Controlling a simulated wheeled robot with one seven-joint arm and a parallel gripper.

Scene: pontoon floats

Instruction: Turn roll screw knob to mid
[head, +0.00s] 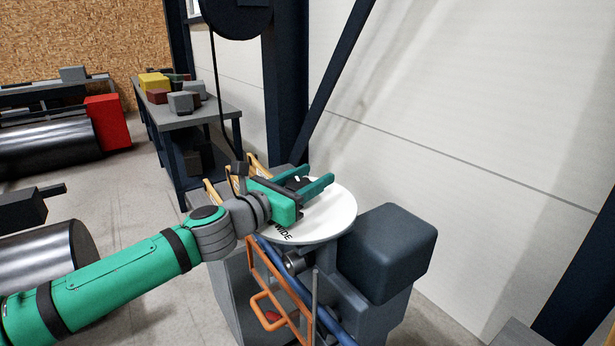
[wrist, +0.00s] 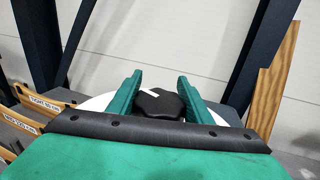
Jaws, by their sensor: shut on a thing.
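My green gripper (head: 317,177) is over the plate. In the wrist view its two fingers (wrist: 160,90) stand on either side of the knob, shut on it. My gripper hides much of the knob in the head view and most of the dial's lettering.
A dark grey housing (head: 388,252) stands right of the dial, and an orange frame (head: 277,285) is below it. Wooden labelled boards (wrist: 43,98) are close at left. A dark post (head: 287,85) and a white wall (head: 470,100) rise behind. A workbench (head: 190,113) with blocks stands farther back.

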